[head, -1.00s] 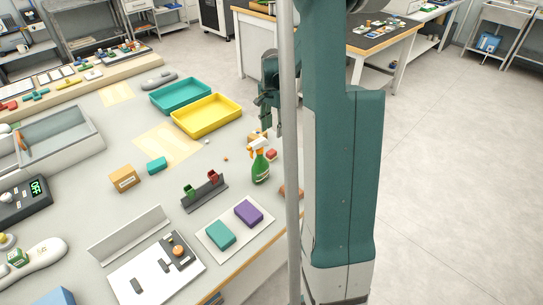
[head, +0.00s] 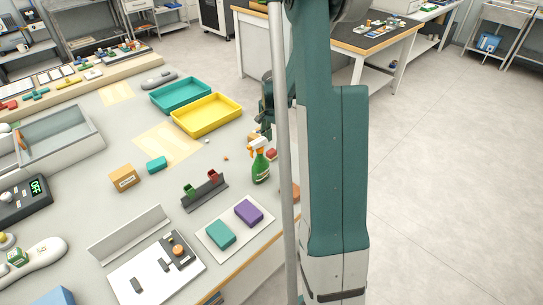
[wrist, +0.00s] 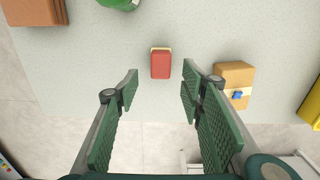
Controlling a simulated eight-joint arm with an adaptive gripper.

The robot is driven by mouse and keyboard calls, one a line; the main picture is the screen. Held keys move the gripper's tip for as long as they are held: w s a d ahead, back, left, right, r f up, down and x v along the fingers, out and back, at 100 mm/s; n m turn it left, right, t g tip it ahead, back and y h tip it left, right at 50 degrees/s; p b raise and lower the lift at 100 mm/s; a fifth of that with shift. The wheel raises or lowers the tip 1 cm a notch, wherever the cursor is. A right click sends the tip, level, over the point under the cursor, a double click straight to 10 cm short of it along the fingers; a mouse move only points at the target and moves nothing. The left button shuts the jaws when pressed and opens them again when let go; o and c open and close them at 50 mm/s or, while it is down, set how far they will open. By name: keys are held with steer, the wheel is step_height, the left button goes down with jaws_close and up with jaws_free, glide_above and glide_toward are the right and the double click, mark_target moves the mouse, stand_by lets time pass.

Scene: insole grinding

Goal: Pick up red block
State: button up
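The red block (wrist: 160,64) lies on the table near its edge, in the upper middle of the wrist view. In the head view the red block (head: 272,153) shows just right of the green spray bottle. My gripper (wrist: 157,85) is open and empty, with green padded fingers spread apart. The block lies beyond the fingertips, roughly in line with the gap between them. In the head view my gripper (head: 265,128) hangs above the table's right edge, partly hidden by the grey pole and my arm.
A yellow tray (head: 207,116) is farther back.

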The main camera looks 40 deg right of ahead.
mark_target(273, 150)
steer(key=shift+f, duration=0.55)
steer(key=shift+f+b, duration=0.5)
steer(key=shift+f, duration=2.1)
steer(key=c, duration=1)
